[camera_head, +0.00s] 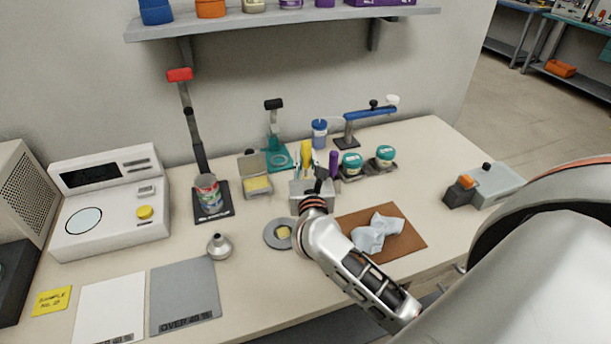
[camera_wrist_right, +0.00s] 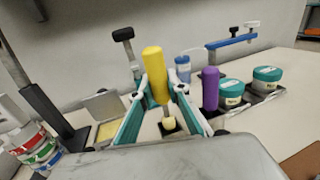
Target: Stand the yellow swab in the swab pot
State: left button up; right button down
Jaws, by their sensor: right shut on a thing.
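The yellow swab (camera_head: 306,150) is upright at the middle back of the table. It also shows in the right wrist view (camera_wrist_right: 154,72), with its thick yellow handle up and a pale tip below. My right gripper (camera_head: 307,164) is shut on it, with one finger on each side, as the right wrist view (camera_wrist_right: 161,92) shows. A purple swab (camera_head: 333,162) stands upright just right of it. A small dark square (camera_wrist_right: 172,130) lies behind the pale tip. I cannot make out the swab pot clearly; my gripper hides much of that spot. My left gripper is out of view.
Two teal-lidded jars (camera_head: 351,166) (camera_head: 385,157) stand to the right. A blue-capped bottle (camera_head: 319,133) and a teal stand (camera_head: 278,158) are behind. An open box (camera_head: 258,187) is to the left. A brown mat (camera_head: 408,239) with a crumpled cloth (camera_head: 370,238) lies in front right.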

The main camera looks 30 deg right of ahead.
aim_at(306, 175)
jog(key=shift+f+b, duration=0.55)
jog(key=shift+f, duration=1.8)
jog(key=shift+f, duration=0.2)
jog(key=c, duration=1.9)
grip_release()
